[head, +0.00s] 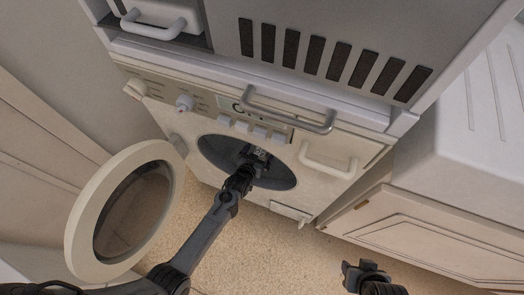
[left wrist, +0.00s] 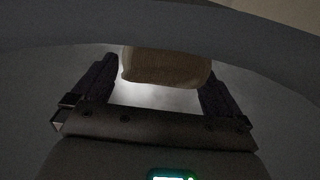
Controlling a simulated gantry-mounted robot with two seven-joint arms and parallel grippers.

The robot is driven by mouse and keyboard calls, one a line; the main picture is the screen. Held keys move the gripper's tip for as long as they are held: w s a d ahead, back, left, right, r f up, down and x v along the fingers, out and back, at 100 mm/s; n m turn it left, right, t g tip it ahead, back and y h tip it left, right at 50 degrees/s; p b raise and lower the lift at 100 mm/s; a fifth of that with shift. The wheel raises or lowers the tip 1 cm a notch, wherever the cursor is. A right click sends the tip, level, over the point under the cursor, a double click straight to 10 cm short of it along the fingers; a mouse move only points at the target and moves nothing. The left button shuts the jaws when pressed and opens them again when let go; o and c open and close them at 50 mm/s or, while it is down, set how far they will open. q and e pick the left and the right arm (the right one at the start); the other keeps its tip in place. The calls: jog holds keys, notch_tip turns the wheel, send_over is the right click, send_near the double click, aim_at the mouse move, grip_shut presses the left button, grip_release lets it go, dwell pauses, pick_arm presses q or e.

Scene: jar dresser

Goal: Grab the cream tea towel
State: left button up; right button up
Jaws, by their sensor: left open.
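The cream tea towel (left wrist: 165,66) shows in the left wrist view as a tan-cream, rounded shape in dim light inside the washing machine drum. My left gripper (head: 257,157) reaches into the machine's round opening. In the left wrist view its two dark fingers (left wrist: 160,85) are wide apart, one at each side of the towel. The towel lies ahead of and between the fingertips; I cannot tell whether they touch it. The towel is not visible in the head view. My right gripper (head: 366,272) is at the lower right, away from the machine, holding nothing that I can see.
The washing machine (head: 330,133) has its round door (head: 84,222) swung open to the left, close to my left arm. The dark opening rim (head: 213,152) surrounds my left gripper. A white cabinet (head: 430,237) stands at the right. The speckled floor (head: 250,245) is clear in front.

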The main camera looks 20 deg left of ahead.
pick_arm(q)
jog(key=c, duration=0.9)
jog(key=shift+c, duration=0.5)
jog(key=shift+s+r, duration=0.1)
jog(key=shift+r, duration=0.05)
